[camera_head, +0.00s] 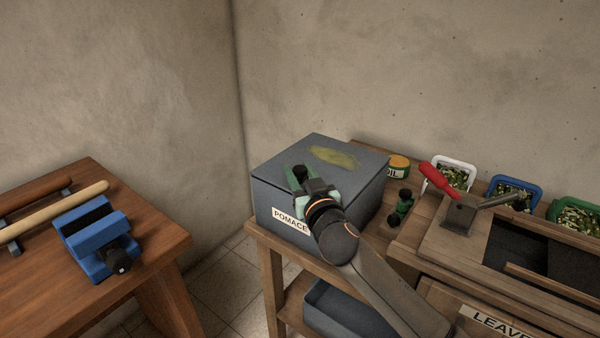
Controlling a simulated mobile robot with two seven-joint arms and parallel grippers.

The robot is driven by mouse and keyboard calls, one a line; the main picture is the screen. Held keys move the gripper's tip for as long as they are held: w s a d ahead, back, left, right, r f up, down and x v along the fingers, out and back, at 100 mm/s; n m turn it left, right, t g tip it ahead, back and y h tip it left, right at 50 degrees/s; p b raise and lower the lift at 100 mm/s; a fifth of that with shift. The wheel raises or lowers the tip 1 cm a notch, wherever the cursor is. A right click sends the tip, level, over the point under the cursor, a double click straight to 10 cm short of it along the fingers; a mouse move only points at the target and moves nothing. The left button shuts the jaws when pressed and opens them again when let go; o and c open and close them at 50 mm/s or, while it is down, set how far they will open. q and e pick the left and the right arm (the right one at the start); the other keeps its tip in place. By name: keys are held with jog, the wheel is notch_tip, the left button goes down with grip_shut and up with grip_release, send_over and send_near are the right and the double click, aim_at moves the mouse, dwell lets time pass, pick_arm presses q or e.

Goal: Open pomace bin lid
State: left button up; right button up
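The pomace bin (265,205) is a grey-blue box with a white label reading "POMACE" on its front. It stands on the left end of a wooden bench. Its flat lid (345,175) looks closed and carries a yellow-green smear. My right gripper (301,176) is at the front part of the lid, over its left half, and hides part of the front edge and wall. I cannot tell whether its fingers touch the lid or how far apart they are. My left gripper is out of view.
A red-handled tool (438,178) and several crates of leaves are farther right. A left table holds a blue vise (92,238).

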grip_shut()
dwell(0.9)
